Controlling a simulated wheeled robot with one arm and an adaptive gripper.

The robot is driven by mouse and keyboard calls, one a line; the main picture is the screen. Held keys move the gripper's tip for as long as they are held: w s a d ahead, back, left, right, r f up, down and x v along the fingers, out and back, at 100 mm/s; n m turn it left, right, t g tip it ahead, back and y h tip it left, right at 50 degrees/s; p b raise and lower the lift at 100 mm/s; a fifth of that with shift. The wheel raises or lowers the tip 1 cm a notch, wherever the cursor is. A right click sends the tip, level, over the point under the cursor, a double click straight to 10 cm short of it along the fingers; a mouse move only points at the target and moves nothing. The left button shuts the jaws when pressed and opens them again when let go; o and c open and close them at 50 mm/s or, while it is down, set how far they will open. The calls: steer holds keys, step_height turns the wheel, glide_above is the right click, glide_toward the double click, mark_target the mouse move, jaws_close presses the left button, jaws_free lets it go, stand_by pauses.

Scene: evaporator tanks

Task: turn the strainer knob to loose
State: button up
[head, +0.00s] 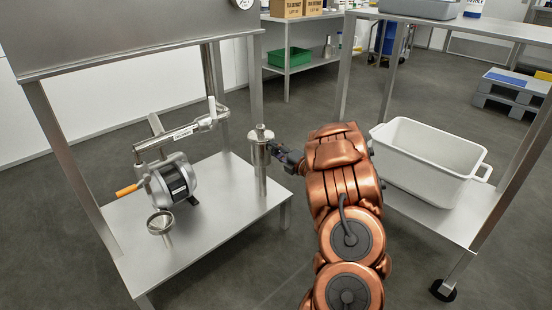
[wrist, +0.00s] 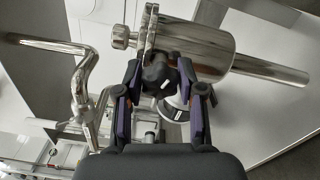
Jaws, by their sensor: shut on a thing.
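The strainer (head: 260,165) is an upright steel cylinder at the right edge of the low steel platform. It also shows in the wrist view (wrist: 205,48), lying sideways in the picture. Its black knob (wrist: 156,72) has a white mark and a pale round plate (wrist: 177,106) beside it. My gripper (head: 276,151) reaches the strainer from the right. In the wrist view its fingers (wrist: 160,78) stand on both sides of the knob, shut on it. The knob's setting cannot be read. In the head view the knob is hidden behind my gripper.
A motor-like unit with an orange handle (head: 126,191), a steel funnel (head: 161,222) and a labelled pipe (head: 184,134) are on the platform (head: 215,225) to the left. A white tub (head: 425,165) stands on a shelf to the right of my arm. Table legs flank the platform.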

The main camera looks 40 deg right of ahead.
steer(key=shift+n, duration=0.3)
steer(key=o, duration=1.1)
steer(key=shift+o, duration=0.2)
steer(key=s, duration=1.2)
steer(key=shift+a, duration=0.15)
